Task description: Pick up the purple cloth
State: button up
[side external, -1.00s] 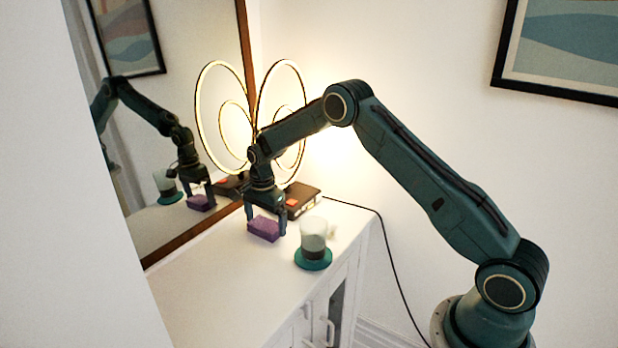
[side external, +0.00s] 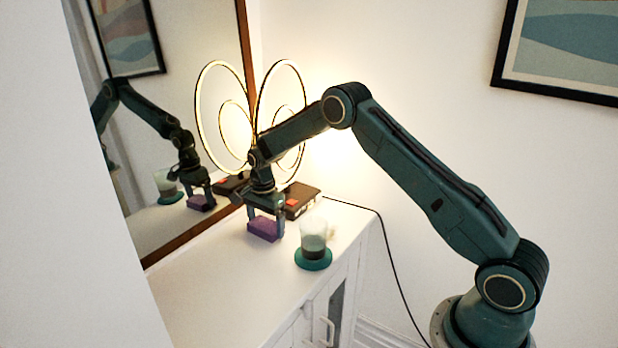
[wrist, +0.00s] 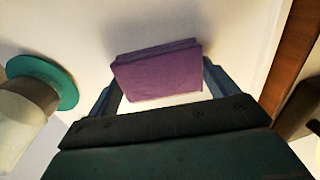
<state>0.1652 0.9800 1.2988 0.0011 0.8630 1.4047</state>
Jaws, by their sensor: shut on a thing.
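The purple cloth (side external: 264,229) is a small folded block on the white cabinet top. My gripper (side external: 265,231) points down over it and is shut on it, with a finger at each end. In the wrist view the purple cloth (wrist: 158,72) sits between the two fingers of my gripper (wrist: 160,80). I cannot tell whether the cloth touches the cabinet top or is just above it.
A glass cup (side external: 313,236) on a teal coaster (side external: 313,262) stands close to the right of the cloth. A dark box (side external: 301,201) lies behind, near a lit ring lamp (side external: 222,65). A mirror (side external: 165,220) stands to the left. The front cabinet top (side external: 225,300) is clear.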

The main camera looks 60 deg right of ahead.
aim_at(265, 224)
jog(key=shift+r, duration=0.1)
jog(key=shift+r, duration=0.8)
notch_tip(265, 224, up, 2)
jog(key=shift+a, duration=0.1)
jog(key=s+a, duration=0.2)
jog(key=a, duration=0.3)
jog(key=s+a, duration=0.2)
jog(key=a, duration=0.4)
jog(key=s+a, duration=0.2)
jog(key=a, duration=0.3)
jog(key=shift+a+f, duration=0.15)
jog(key=shift+a, duration=0.25)
jog(key=shift+o, duration=0.5)
